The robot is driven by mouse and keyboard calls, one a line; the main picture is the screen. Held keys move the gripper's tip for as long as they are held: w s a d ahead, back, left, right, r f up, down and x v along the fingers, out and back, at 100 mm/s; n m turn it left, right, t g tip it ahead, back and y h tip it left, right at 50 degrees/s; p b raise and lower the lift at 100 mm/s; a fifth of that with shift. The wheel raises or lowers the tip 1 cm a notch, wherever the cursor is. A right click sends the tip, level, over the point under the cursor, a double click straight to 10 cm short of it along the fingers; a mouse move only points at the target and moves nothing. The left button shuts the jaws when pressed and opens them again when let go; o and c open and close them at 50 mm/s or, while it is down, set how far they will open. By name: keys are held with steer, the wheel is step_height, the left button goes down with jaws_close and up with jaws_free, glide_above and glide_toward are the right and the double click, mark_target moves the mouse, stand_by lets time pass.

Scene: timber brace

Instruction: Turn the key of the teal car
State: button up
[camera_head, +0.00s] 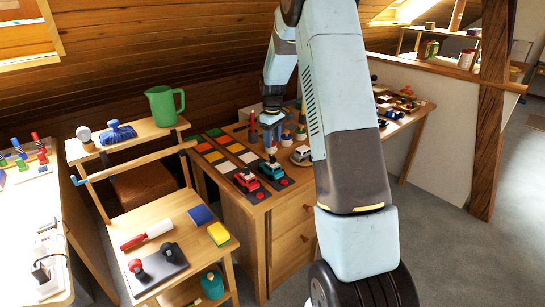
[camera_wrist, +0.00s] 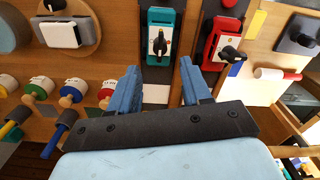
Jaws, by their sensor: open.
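The teal car (camera_head: 270,168) stands on a dark strip on the wooden desk, just right of the red car (camera_head: 246,180). In the wrist view the teal car (camera_wrist: 160,36) lies beyond my fingertips, near the top middle, with a black key (camera_wrist: 159,42) on a pale plate on its upper face. The red car (camera_wrist: 222,42) with its own black key (camera_wrist: 232,54) is to its right. My gripper (camera_wrist: 162,84) is open and empty, its blue fingers apart. In the head view my gripper (camera_head: 271,148) hangs above the desk close behind the teal car.
A white car on a round wooden base (camera_wrist: 65,32) is beside the teal car. Several coloured wooden pegs with labelled white tops (camera_wrist: 72,90) stand near my left finger. Coloured tiles (camera_head: 223,139) lie on the desk. A wooden cart (camera_head: 196,208) stands at the left. Grey floor (camera_head: 440,240) is open at right.

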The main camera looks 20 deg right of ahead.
mark_target(272, 156)
step_height(272, 156, down, 8)
stand_by(0.4)
jaws_close()
stand_by(0.4)
